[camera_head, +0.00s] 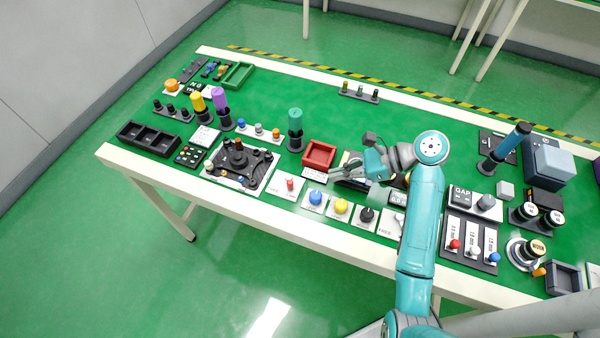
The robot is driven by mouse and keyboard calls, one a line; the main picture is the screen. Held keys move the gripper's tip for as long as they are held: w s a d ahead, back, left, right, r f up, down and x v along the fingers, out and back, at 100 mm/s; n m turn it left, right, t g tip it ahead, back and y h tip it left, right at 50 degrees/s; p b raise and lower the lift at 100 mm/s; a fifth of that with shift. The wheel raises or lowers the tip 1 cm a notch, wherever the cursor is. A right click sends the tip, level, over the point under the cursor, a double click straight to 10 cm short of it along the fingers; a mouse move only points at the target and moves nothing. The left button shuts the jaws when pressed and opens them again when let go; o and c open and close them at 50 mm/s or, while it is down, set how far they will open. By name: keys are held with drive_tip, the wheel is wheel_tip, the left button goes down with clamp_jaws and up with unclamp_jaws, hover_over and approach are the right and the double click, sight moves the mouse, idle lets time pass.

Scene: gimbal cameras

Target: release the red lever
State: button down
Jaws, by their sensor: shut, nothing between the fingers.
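My gripper (338,174) is shut and empty, pointing left over the table just right of the red tray. A small red-topped control (290,184) stands on a white plate with lettering, left of the blue knob and apart from my gripper. Another red-knobbed lever (455,244) is at the front right, on a dark panel with a white and a blue knob beside it. Which of the two is the task's lever, I cannot tell. Their exact positions are too small to read.
A red tray (319,154) lies just left of my gripper. Blue (316,197), yellow (341,206) and black (366,214) knobs line the front edge. A teal cylinder (295,120) stands upright behind. My arm covers part of the table.

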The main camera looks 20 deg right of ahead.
drive_tip(key=x, duration=1)
